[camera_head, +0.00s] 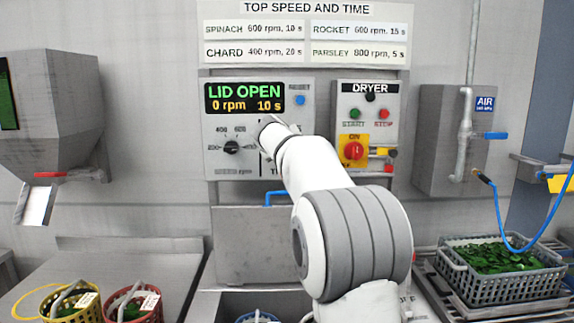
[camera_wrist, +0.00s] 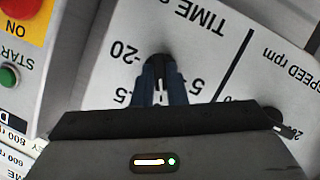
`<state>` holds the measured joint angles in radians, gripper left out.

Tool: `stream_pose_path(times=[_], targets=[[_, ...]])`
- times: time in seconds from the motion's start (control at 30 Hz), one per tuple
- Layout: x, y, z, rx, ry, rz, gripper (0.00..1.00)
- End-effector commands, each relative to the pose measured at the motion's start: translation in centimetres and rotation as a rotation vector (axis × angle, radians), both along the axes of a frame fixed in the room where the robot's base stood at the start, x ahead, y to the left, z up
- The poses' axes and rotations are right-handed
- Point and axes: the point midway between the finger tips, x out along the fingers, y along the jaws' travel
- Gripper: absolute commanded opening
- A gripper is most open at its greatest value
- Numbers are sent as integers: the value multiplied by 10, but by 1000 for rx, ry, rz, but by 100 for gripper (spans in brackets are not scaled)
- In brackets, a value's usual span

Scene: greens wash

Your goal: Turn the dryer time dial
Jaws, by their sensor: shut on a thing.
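The black time dial (camera_wrist: 158,65) shows between my fingertips in the wrist view, on a light panel marked TIME, with the numbers 20 and 5 near it, upside down. My gripper (camera_wrist: 160,80) is shut on the dial, one dark blue finger on each side. A white mark shows on the dial between the fingers. In the head view my arm hides the time dial. The display (camera_head: 244,98) reads LID OPEN, 0 rpm, 10 s. The speed dial (camera_head: 231,147) is left of my wrist and untouched.
The DRYER box (camera_head: 368,92) with green start button (camera_head: 355,113), red stop button (camera_head: 383,114) and red-on-yellow switch (camera_head: 354,151) is close right of my arm. A blue button (camera_head: 300,100) sits above my wrist. A blue handle (camera_head: 277,196) is below.

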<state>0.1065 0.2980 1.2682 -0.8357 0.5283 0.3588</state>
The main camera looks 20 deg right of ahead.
Motion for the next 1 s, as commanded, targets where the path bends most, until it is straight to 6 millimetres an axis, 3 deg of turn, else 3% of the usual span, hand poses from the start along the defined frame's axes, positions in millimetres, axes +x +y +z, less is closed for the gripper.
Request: stream_pose_path(times=[1.0], targets=[[2,5,-10,-864,277,2,0]])
